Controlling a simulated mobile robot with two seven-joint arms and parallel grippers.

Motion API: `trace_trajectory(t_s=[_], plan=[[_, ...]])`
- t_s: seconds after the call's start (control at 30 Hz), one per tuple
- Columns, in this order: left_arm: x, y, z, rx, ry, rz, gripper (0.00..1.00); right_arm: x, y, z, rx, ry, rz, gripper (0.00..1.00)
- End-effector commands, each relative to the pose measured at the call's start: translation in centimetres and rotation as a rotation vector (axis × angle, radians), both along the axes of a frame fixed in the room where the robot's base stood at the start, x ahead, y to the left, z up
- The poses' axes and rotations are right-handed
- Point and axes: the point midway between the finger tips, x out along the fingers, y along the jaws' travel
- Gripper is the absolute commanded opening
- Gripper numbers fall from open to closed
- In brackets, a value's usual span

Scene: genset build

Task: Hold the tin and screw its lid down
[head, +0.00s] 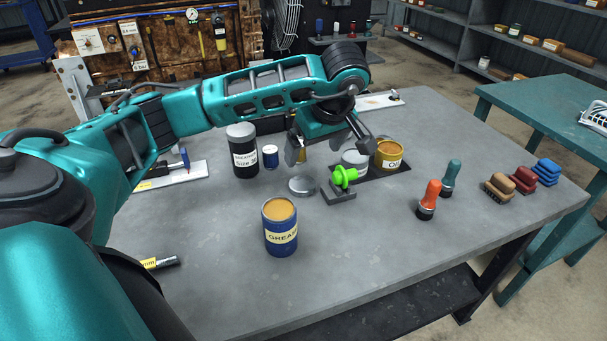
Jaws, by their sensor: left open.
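A blue tin labelled GREASE (281,238) stands upright near the middle of the grey table, its open top showing tan contents. A round grey metal lid (302,186) lies flat on the table just behind it, apart from the tin. My left gripper (328,148) is open and empty above the table, behind and a little right of the lid, with its fingers spread. Another open tin, yellow and labelled OIL (389,154), stands on a dark mat to the right. My right gripper is not in view.
A green part on a dark block (343,184) stands close right of the lid, with a pale round tin (355,161) behind. A black canister (243,152) and small blue jar (271,157) stand at left. Orange (429,198) and teal (450,178) handled tools stand right. The front right table is clear.

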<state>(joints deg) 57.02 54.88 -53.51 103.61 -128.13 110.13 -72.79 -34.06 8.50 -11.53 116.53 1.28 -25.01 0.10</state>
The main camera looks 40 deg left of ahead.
Motion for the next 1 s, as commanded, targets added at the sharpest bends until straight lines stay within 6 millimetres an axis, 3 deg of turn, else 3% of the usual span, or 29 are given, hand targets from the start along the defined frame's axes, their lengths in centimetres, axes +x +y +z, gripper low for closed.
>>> trace_trajectory(t_s=[0.57, 1.0], plan=[[0.0, 0.0, -0.2, -0.002, 0.001, 0.0, 0.97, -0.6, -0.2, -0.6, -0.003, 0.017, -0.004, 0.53], [0.7, 2.5, -6.6, -0.001, 0.002, 0.001, 0.97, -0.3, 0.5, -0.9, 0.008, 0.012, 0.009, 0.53]])
